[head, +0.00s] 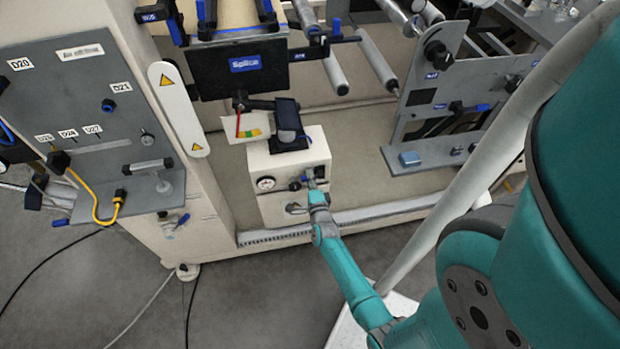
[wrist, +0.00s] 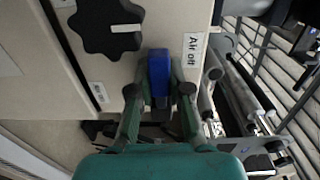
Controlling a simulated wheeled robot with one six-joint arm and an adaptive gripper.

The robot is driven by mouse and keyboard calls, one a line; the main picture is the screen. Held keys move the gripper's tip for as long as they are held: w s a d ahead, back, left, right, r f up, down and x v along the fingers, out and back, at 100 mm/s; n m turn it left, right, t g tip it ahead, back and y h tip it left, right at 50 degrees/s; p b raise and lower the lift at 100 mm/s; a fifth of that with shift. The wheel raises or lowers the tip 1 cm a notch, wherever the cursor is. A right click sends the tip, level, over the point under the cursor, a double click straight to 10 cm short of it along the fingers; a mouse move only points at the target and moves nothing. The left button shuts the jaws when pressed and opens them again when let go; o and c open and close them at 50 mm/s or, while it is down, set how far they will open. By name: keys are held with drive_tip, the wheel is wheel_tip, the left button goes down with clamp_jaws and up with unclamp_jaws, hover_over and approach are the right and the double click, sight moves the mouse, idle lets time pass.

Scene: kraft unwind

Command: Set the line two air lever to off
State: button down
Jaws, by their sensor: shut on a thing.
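The blue air lever (wrist: 158,68) is between my two fingers in the wrist view. My gripper (wrist: 158,90) is shut on it, with one finger on each side. A white label reading "Air off" (wrist: 193,50) is just right of the lever, and another label (wrist: 97,92), its text hard to read, is to its left. In the head view my gripper (head: 312,184) is at the front of a cream box (head: 285,205) low on the machine, and a bit of blue shows there. The lever's pivot is hidden, and I cannot tell its exact setting.
A black knob (wrist: 107,26) with a white mark is close to the upper left of the lever. A round gauge (head: 265,183) is on the box's left side. The black "Splice" plate (head: 240,68) is above.

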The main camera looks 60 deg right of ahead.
idle(0.4)
drive_tip(key=c, duration=1.1)
unclamp_jaws()
drive_tip(key=v, duration=1.2)
drive_tip(key=shift+a, duration=0.1)
drive_tip(key=s+a+r+n+t+y, duration=0.2)
drive_tip(key=s+a+r+n+y, duration=0.25)
drive_tip(key=a+n, duration=0.4)
drive_tip(key=s+a+r+n+t+y, duration=0.1)
drive_tip(key=s+a+r+n+y, duration=0.35)
drive_tip(key=a, duration=0.65)
drive_tip(key=s+a+r+n+y, duration=0.1)
drive_tip(key=s+a+r+n, duration=0.2)
drive_tip(key=r+n, duration=0.2)
drive_tip(key=s+a+r+n+y, duration=0.2)
drive_tip(key=s+a+r+n, duration=0.1)
drive_tip(key=s+r+n, duration=0.1)
drive_tip(key=s+a+r+n+y, duration=0.1)
drive_tip(key=s+a+r+n, duration=0.2)
drive_tip(key=r+n, duration=0.3)
drive_tip(key=shift+s+a+r+y, duration=0.1)
drive_tip(key=shift+a+r+y, duration=0.05)
drive_tip(key=shift+r, duration=0.25)
drive_tip(key=shift+s+a+r+y, duration=0.1)
drive_tip(key=shift+r+y, duration=0.05)
drive_tip(key=shift+r, duration=0.25)
